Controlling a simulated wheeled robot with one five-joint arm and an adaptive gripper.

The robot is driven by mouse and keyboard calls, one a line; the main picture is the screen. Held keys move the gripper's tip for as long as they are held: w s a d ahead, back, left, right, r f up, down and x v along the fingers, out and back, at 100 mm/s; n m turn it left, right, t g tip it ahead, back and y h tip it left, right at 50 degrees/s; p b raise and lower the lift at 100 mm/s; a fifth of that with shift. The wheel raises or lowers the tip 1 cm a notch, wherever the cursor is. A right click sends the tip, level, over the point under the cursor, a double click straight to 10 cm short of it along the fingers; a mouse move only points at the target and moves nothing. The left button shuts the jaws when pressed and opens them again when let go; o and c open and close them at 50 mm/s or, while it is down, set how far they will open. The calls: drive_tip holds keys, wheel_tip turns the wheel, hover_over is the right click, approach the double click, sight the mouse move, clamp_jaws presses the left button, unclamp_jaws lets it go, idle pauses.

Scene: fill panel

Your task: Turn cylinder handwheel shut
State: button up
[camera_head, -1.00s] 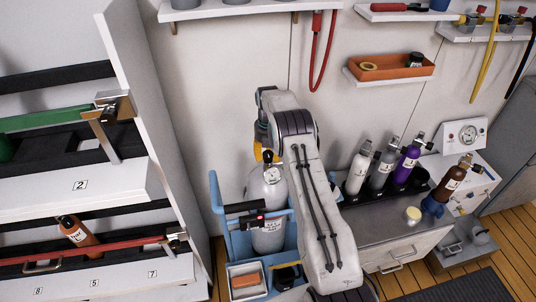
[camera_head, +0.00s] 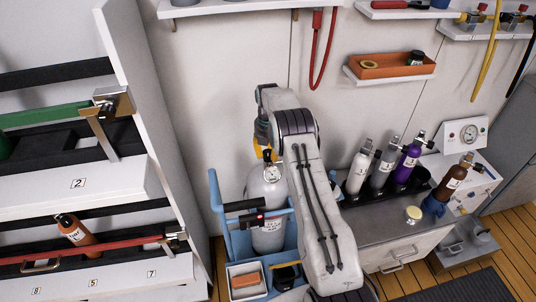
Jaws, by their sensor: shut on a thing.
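A large silver-grey cylinder (camera_head: 268,200) stands upright in a blue trolley (camera_head: 219,212), with a round white gauge (camera_head: 271,172) at its top. My gripper (camera_head: 266,156) reaches down from the end of my arm onto the valve at the top of this cylinder and is shut on it. The handwheel itself is mostly hidden behind my gripper and arm, so its angle cannot be read.
A rack with an orange cylinder (camera_head: 74,230) stands at the left. To the right, a counter (camera_head: 381,231) bears several small cylinders and a gauge box (camera_head: 462,133). An orange tray (camera_head: 392,66) sits on a wall shelf. A red hose (camera_head: 327,55) hangs on the wall.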

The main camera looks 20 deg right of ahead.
drive_tip(key=m, duration=0.3)
drive_tip(key=shift+f+m+b, duration=0.15)
drive_tip(key=shift+m+b, duration=0.2)
drive_tip(key=shift+m, duration=0.05)
drive_tip(key=m, duration=0.4)
drive_tip(key=shift+m, duration=0.3)
drive_tip(key=m, duration=0.4)
drive_tip(key=shift+s+b, duration=0.1)
drive_tip(key=shift+b, duration=0.2)
drive_tip(key=m, duration=0.8)
drive_tip(key=shift+m, duration=0.3)
drive_tip(key=m, duration=0.3)
drive_tip(key=shift+m, duration=0.4)
drive_tip(key=m, duration=0.8)
drive_tip(key=shift+m, duration=0.4)
